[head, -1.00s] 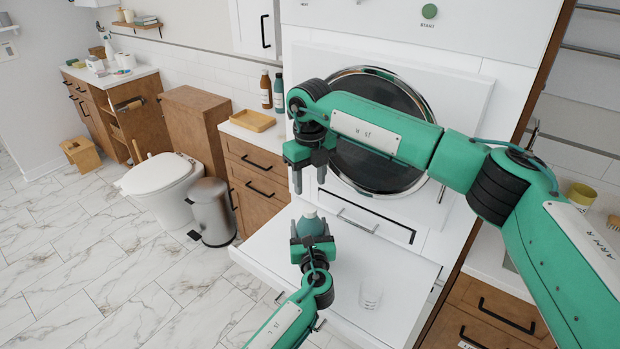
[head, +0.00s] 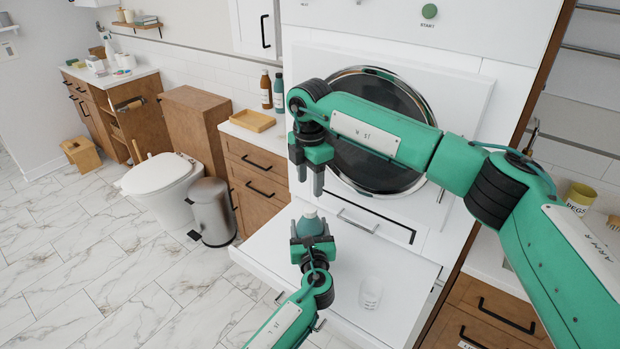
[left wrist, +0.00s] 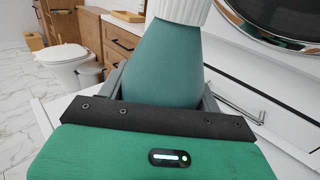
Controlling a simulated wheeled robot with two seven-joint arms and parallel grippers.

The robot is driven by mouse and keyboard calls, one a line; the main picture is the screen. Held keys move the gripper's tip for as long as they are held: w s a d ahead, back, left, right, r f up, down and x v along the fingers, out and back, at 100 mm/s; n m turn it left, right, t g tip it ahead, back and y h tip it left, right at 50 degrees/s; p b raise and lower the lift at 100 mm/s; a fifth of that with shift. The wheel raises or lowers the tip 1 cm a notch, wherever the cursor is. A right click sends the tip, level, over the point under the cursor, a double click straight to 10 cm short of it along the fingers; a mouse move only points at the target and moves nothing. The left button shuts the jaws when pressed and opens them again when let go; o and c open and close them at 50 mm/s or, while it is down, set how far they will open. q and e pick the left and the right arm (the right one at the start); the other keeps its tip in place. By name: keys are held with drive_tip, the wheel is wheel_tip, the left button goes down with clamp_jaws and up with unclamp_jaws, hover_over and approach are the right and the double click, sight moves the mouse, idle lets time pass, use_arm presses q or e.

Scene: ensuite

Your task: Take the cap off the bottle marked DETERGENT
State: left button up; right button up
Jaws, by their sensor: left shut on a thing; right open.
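A teal bottle (head: 310,226) with a pale cap (head: 309,211) stands over the white pull-out shelf (head: 262,252) below the round machine door. No label shows on it. My left gripper (head: 312,243) is shut around the bottle's body. The left wrist view shows the teal bottle (left wrist: 163,65) between the fingers, with the ribbed white cap (left wrist: 181,10) cut off by the top edge. My right gripper (head: 308,185) is open and empty, pointing down just above the cap and apart from it.
A clear cup (head: 370,293) stands on the shelf to the right of the bottle. The round machine door (head: 375,150) is behind my right arm. Brown and teal bottles (head: 272,90) and a wooden tray (head: 253,121) are on the counter. A bin (head: 211,212) stands at left.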

sight(310, 208)
drive_tip(key=m, duration=0.4)
drive_tip(key=shift+f+m, duration=0.2)
drive_tip(key=shift+m, duration=0.3)
wheel_tip(310, 208, down, 8)
drive_tip(key=shift+r, duration=0.2)
drive_tip(key=c, duration=1)
